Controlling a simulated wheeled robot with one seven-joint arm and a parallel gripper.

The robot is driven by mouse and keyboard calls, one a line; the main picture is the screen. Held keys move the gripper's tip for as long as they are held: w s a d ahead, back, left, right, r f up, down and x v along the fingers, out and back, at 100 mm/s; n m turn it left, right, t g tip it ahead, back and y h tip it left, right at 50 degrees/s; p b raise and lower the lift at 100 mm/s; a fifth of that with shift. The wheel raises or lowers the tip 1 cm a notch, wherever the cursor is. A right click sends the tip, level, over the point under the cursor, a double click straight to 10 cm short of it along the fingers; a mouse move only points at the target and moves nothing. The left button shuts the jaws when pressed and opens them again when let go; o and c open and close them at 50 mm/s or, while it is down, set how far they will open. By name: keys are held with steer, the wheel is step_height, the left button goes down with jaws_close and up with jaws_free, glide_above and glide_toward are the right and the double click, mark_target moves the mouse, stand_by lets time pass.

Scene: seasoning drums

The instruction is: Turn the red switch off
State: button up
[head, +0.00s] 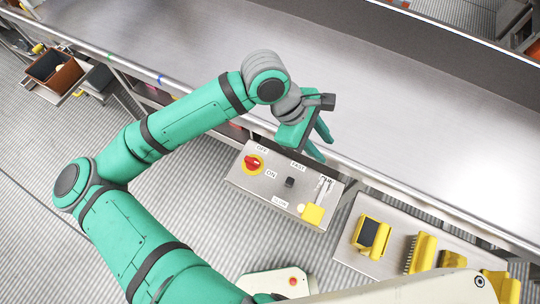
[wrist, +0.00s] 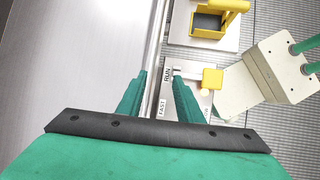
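The red switch (head: 253,162) is a small red knob on a yellow disc, at the left end of a grey control panel (head: 237,174). The label OFF is above it and ON is to its lower right; I cannot tell which way the knob points. My gripper (head: 318,143) is above and to the right of the switch, near the panel's upper edge, apart from the switch. In the wrist view my gripper (wrist: 160,85) has its two green fingers spread with nothing held between them. The red switch does not show there.
The panel also has a black knob (head: 290,182) between FAST and SLOW, and a yellow handle (head: 312,213) near RUN. A long metal trough (head: 420,150) runs behind the panel. A tray to the right carries a yellow bin (head: 371,236) and yellow brushes (head: 422,252).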

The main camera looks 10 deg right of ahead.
mark_target(252, 160)
steer(key=w+a+f+t+y, duration=0.1)
steer(key=w+a+f+y, duration=0.15)
steer(key=a, duration=0.65)
steer(key=w+a+f+t+y, duration=0.1)
steer(key=w+a+f+y, duration=0.2)
steer(key=a, duration=0.5)
steer(key=shift+y, duration=0.25)
step_height(252, 160, down, 9)
steer(key=shift+a+f, duration=0.1)
steer(key=shift+f, duration=0.05)
jaws_close()
